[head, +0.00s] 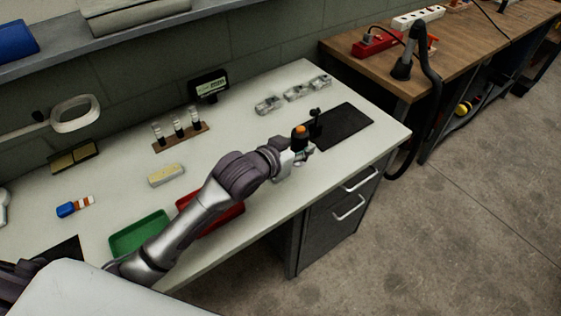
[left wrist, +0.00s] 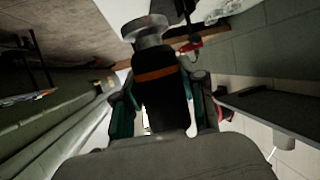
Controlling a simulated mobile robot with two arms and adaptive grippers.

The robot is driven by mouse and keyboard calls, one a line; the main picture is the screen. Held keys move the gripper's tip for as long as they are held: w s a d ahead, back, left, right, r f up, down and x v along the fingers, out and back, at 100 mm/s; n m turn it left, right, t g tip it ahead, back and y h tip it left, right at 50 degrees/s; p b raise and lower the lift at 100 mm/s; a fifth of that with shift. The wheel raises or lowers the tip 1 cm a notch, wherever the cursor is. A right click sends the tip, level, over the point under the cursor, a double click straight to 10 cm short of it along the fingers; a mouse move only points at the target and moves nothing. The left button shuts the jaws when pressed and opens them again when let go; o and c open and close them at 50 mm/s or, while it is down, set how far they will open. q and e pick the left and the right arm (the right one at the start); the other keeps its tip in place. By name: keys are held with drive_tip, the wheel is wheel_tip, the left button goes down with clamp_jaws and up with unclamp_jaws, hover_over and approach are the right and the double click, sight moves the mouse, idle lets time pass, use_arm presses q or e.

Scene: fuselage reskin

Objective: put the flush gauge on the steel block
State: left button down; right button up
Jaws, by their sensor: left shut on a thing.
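The flush gauge (head: 300,132) is a black cylinder with an orange part near its top in the head view. In the left wrist view the gauge (left wrist: 160,88) shows its black body, an orange band and a round metal end. My left gripper (head: 299,150) is shut on it, with a finger on each side, over the right part of the white bench. I cannot pick out the steel block with certainty; a pale block (head: 166,175) lies on the bench to the left. My right gripper is not in view.
A black mat (head: 346,128) lies just right of the gripper, with a small dark stand (head: 315,122) at its left edge. Several clear or metallic pieces (head: 294,92) sit behind. Green (head: 139,234) and red (head: 222,216) trays lie near the front edge, the arm passing over them.

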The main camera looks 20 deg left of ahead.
use_arm(q)
drive_tip(key=w+a+f, duration=0.1)
drive_tip(key=a, duration=0.1)
drive_tip(key=a+f, duration=0.2)
drive_tip(key=w+a+f, duration=0.1)
drive_tip(key=a, duration=0.1)
drive_tip(key=shift+w+a+f, duration=0.3)
drive_tip(key=shift+w+a, duration=0.05)
wheel_tip(320, 180, down, 3)
drive_tip(key=shift+f+p, duration=0.1)
drive_tip(key=shift+p, duration=0.25)
drive_tip(key=shift+f, duration=0.35)
drive_tip(key=c, duration=0.8)
unclamp_jaws()
drive_tip(key=shift+s, duration=0.1)
drive_tip(key=shift+c, duration=0.2)
drive_tip(key=shift+o, duration=0.9)
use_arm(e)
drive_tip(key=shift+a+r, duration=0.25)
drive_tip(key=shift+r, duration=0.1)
